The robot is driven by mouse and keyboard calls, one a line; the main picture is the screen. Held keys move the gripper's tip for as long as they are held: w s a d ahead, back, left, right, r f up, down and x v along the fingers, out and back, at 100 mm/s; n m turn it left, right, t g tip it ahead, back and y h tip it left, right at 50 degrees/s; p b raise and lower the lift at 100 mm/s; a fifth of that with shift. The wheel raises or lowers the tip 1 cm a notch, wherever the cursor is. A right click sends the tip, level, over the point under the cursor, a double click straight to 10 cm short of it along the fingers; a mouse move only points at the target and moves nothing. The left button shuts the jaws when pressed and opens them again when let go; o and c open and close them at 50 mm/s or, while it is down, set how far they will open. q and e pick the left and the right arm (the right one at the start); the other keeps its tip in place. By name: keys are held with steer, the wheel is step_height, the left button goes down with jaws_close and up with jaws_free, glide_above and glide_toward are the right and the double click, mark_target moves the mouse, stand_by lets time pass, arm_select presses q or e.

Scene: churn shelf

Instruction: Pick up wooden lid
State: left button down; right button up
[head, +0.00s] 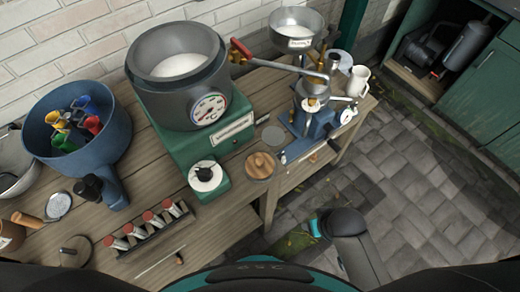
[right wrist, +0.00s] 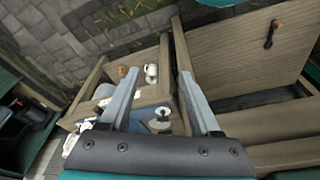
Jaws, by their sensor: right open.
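The wooden lid (head: 260,166) is a round light-brown disc with a knob on top. In the head view it lies flat near the front edge of the wooden bench (head: 235,205), right of the green scale's white dial. No gripper touches it. My right gripper (right wrist: 160,76) is open and empty in the right wrist view, its two grey fingers wide apart. In the head view only part of my right arm shows, low and right of the bench, with its fingers hidden. I cannot make out the lid in the right wrist view. My left gripper is not in view.
A grey pot with a gauge (head: 185,75) stands on a green base (head: 215,135) behind the lid. A blue hand-cranked machine (head: 312,115) stands to its right. A rack of red-capped vials (head: 150,230) is at front left. The paved floor (head: 420,190) at right is clear.

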steer(key=w+a+r+y+p, duration=0.1)
steer(key=w+a+r+p, duration=0.15)
steer(key=r, duration=0.45)
steer(key=w+a+r+t+p, duration=0.1)
steer(key=a+r, duration=0.2)
steer(key=r, duration=0.4)
steer(key=w+a+r+y+p, duration=0.1)
steer(key=w+a+r+p, duration=0.1)
steer(key=r, duration=0.5)
steer(key=w+a+r+n+g+y, duration=0.1)
steer(key=w+a+r+n+g, duration=0.15)
steer(key=a+r, duration=0.55)
steer(key=m+h+b, duration=0.1)
steer(key=m+h, duration=0.1)
steer(key=h, duration=0.1)
glide_above(260, 161)
steer(key=s, duration=0.1)
steer(key=f, duration=1.2)
steer(key=shift+s+d+f, duration=0.1)
steer(key=shift+d+f, duration=0.05)
steer(key=shift+d, duration=0.05)
steer(key=shift+w+a+f+b, duration=0.1)
steer(key=shift+w+f+b, duration=0.1)
steer(key=shift+f, duration=0.65)
steer(key=shift+w+a+f+b, duration=0.1)
steer(key=shift+w+f+b, duration=0.1)
steer(key=shift+f, duration=0.65)
steer(key=shift+w+f+b, duration=0.15)
steer(key=shift+f+b, duration=0.05)
steer(key=shift+f, duration=0.65)
